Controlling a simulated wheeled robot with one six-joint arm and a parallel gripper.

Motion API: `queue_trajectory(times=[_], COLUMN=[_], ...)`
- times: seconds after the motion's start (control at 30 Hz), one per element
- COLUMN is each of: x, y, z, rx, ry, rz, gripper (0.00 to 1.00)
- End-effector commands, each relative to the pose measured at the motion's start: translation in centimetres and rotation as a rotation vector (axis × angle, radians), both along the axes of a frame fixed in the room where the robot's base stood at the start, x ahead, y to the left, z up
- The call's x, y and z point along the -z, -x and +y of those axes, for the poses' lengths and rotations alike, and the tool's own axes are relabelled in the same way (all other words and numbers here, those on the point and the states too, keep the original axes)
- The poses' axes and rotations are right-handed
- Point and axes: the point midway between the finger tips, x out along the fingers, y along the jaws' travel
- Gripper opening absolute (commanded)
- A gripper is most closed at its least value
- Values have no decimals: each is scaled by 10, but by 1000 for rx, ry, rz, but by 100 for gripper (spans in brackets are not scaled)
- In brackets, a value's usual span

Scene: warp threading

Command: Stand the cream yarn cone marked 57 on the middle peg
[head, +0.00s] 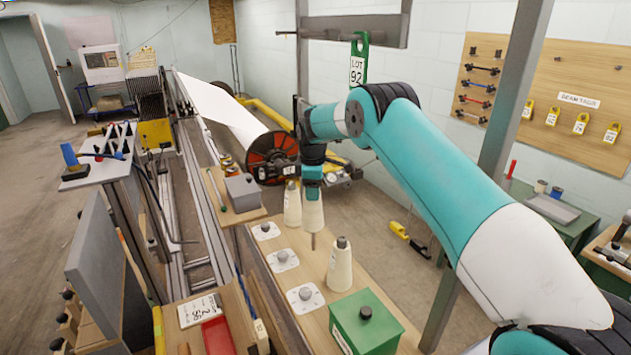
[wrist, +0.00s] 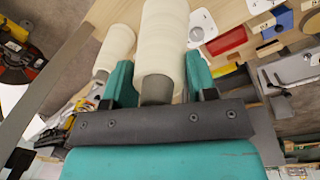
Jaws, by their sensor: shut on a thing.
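My gripper (head: 313,188) points down and is shut on a cream yarn cone (head: 313,215) near its grey top. The held cone looks upright; in the wrist view, it (wrist: 162,45) lies between the teal fingers (wrist: 157,85). A thin grey post (head: 313,242) shows just below its base; I cannot tell whether they touch. No number is readable on it. Three white plates with grey pegs run along the bench's left side: the far peg (head: 265,228), the middle peg (head: 282,256) and the near peg (head: 305,292). All three are bare.
Cream cones stand beyond the held one (head: 292,207) and nearer (head: 340,268). A green box (head: 365,325) is at the bench's near end, a grey box (head: 242,190) past its far end. A hanging LOT 92 tag (head: 358,68) and a grey upright (head: 490,150) are near my arm.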

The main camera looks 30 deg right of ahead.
Motion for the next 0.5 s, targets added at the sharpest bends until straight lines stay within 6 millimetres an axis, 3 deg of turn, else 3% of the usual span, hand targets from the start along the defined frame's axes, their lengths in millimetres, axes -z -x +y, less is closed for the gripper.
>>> queue_trajectory(times=[0.5], x=[47], y=[0], z=[-3], rx=[4], ry=[0], rz=[-1], gripper=[4])
